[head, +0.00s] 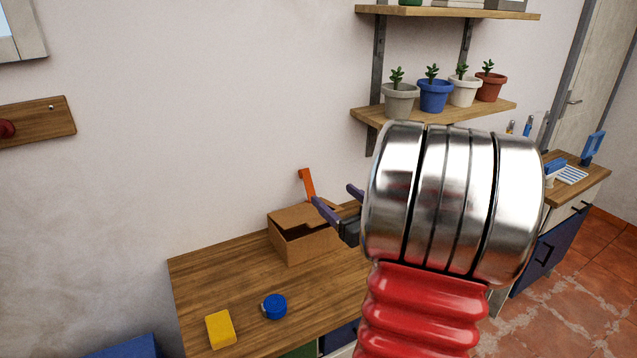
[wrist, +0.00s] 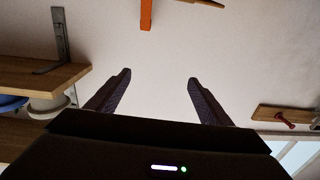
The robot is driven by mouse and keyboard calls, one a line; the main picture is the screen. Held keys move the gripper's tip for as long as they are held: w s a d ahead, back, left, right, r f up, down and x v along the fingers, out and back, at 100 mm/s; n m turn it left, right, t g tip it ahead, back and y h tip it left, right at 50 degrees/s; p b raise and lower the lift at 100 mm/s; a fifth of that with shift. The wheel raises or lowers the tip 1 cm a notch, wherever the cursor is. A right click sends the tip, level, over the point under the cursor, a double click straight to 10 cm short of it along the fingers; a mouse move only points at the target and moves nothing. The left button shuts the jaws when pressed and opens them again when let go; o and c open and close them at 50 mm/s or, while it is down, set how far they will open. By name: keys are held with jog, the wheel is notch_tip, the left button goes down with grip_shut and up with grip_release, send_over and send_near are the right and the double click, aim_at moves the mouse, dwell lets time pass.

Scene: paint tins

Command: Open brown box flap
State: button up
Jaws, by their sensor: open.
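The brown box (head: 312,249) stands on the wooden worktop near the wall. A dark gap shows above its front wall, below a brown panel (head: 290,214) at the top. I cannot tell how far that flap is raised. My gripper (head: 340,202) is open and empty, above the right part of the box and apart from it as far as I can see. It hides part of the box's right side. In the wrist view my open fingers (wrist: 158,79) have only wall between them, and the box is not in that view.
An orange upright piece (head: 307,184) shows behind the box, and in the wrist view (wrist: 146,15). A blue round item (head: 274,306) and a yellow block (head: 220,329) lie on the worktop (head: 215,280). A shelf (head: 440,112) with several potted plants hangs at the right.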

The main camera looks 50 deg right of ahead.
jog(key=v, duration=0.4)
jog(key=shift+s+a, duration=0.1)
jog(key=shift+s, duration=0.2)
jog(key=shift+c, duration=0.3)
